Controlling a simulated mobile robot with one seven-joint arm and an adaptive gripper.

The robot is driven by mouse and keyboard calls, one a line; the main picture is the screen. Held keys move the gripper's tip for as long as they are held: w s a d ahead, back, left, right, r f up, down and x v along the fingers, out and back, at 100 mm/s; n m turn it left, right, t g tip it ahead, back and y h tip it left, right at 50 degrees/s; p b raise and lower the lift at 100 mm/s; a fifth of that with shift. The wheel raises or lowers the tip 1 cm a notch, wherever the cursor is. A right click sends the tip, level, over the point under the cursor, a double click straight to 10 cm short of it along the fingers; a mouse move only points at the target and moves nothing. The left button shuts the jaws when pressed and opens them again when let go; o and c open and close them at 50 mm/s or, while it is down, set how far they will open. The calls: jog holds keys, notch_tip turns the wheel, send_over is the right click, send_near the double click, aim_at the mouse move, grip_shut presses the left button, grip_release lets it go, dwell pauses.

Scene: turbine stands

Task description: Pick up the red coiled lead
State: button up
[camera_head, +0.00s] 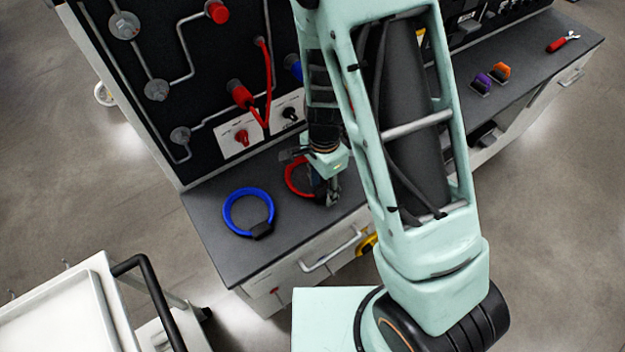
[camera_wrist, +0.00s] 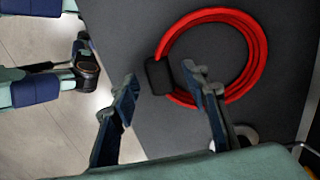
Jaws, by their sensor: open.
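The red coiled lead (camera_head: 294,178) lies on the dark bench top, partly hidden behind my gripper and arm in the head view. In the wrist view the red coiled lead (camera_wrist: 262,62) is a ring with a black block (camera_wrist: 158,76) on its left side. My gripper (camera_wrist: 170,88) is open, its two fingers apart, with the black block beyond the gap between the fingertips. The right finger overlaps part of the ring in the picture. I cannot tell whether it touches. In the head view my gripper (camera_head: 328,192) is low over the bench beside the lead.
A blue coiled lead (camera_head: 230,208) lies to the left on the bench top (camera_head: 212,217). A black panel (camera_head: 120,65) with pipes and a hanging red lead rises behind. A white cart (camera_head: 70,318) stands at lower left. Purple and orange items (camera_head: 490,79) lie at the right.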

jog(key=shift+f, duration=0.45)
grip_shut()
